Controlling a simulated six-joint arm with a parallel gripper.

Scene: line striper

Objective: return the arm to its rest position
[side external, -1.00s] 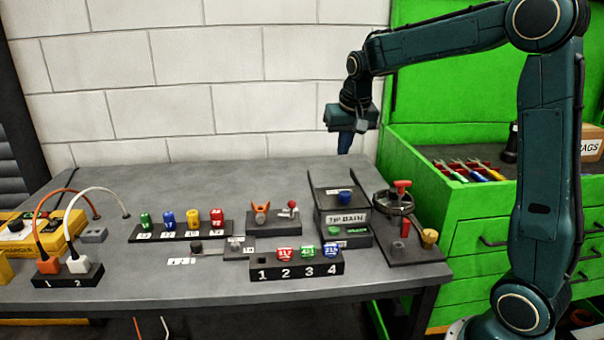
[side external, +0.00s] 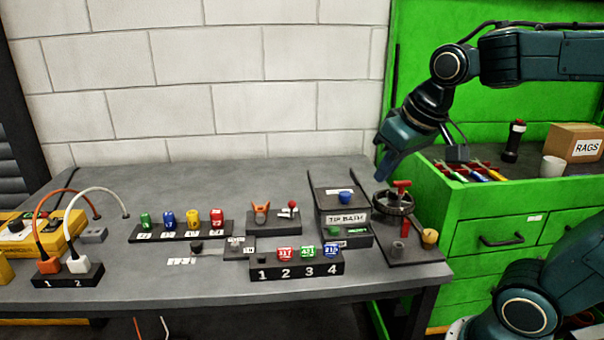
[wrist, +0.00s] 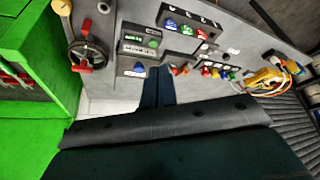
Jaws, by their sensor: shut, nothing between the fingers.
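My gripper (side external: 382,168) is in the air above the right end of the grey table (side external: 150,285), close to the green cabinet. Its fingers point down and to the left in the side view. In the wrist view my gripper (wrist: 157,72) shows two dark blue fingers together with nothing held between them. The fingers look apart from both.
The numbered rack (side external: 296,266) holds red, green and blue pieces. The green cabinet (side external: 480,215) carries screwdrivers (side external: 470,172), a dark flashlight (side external: 514,141), a white cup (side external: 552,166) and a rags box (side external: 574,143).

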